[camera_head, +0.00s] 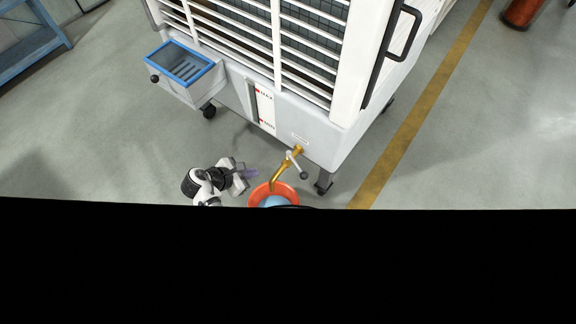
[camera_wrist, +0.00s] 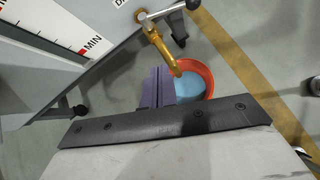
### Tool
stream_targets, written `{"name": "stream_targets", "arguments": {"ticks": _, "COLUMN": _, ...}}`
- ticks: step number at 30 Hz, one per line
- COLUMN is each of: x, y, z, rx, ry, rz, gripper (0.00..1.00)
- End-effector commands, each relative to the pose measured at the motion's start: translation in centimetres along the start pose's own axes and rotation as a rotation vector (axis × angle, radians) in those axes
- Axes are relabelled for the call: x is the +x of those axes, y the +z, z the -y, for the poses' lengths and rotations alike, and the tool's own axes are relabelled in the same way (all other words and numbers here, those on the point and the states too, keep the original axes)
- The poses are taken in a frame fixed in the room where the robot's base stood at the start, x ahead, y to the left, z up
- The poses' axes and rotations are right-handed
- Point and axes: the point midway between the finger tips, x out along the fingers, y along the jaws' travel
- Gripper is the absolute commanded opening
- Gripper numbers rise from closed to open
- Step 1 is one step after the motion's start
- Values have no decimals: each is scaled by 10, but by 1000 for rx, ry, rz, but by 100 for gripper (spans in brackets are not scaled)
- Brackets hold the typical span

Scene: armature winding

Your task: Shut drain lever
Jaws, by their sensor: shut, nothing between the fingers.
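The drain lever (camera_head: 298,165) is a pale metal bar with a dark ball end, on the brass drain tap (camera_head: 280,174) low on the white cooler. In the wrist view the lever (camera_wrist: 171,10) runs from the brass tap (camera_wrist: 156,42) to the right, with its ball at the top edge. My gripper (camera_head: 255,172) is to the left of the tap and apart from the lever. Its purple fingers (camera_wrist: 159,88) are shut together and empty in the wrist view, below and left of the lever.
An orange bucket (camera_head: 254,199) with blue water stands under the spout; it also shows in the wrist view (camera_wrist: 209,78). The cooler (camera_head: 344,100) stands on casters, with a blue-rimmed tray (camera_head: 150,60) at left. The floor right of the bucket is clear around a yellow line.

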Motion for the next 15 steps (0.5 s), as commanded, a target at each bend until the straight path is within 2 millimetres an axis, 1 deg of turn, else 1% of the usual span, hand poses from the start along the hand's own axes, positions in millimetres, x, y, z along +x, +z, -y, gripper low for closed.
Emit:
{"name": "stream_targets", "arguments": {"ticks": 1, "x": 6, "y": 1, "z": 16, "rx": -43, "ry": -54, "rz": 20, "gripper": 0}}
{"name": "stream_targets", "arguments": {"ticks": 3, "x": 12, "y": 1, "z": 28, "rx": -77, "ry": -97, "rz": 35, "gripper": 0}}
{"name": "stream_targets", "arguments": {"ticks": 4, "x": 14, "y": 1, "z": 31, "rx": -86, "ry": -106, "rz": 39, "gripper": 0}}
{"name": "stream_targets", "arguments": {"ticks": 8, "x": 27, "y": 2, "z": 34, "rx": -90, "ry": -115, "rz": 41, "gripper": 0}}
{"name": "stream_targets", "arguments": {"ticks": 11, "x": 44, "y": 2, "z": 36, "rx": -88, "ry": -113, "rz": 40, "gripper": 0}}
{"name": "stream_targets", "arguments": {"ticks": 15, "x": 74, "y": 4, "z": 39, "rx": -86, "ry": -113, "rz": 40, "gripper": 0}}
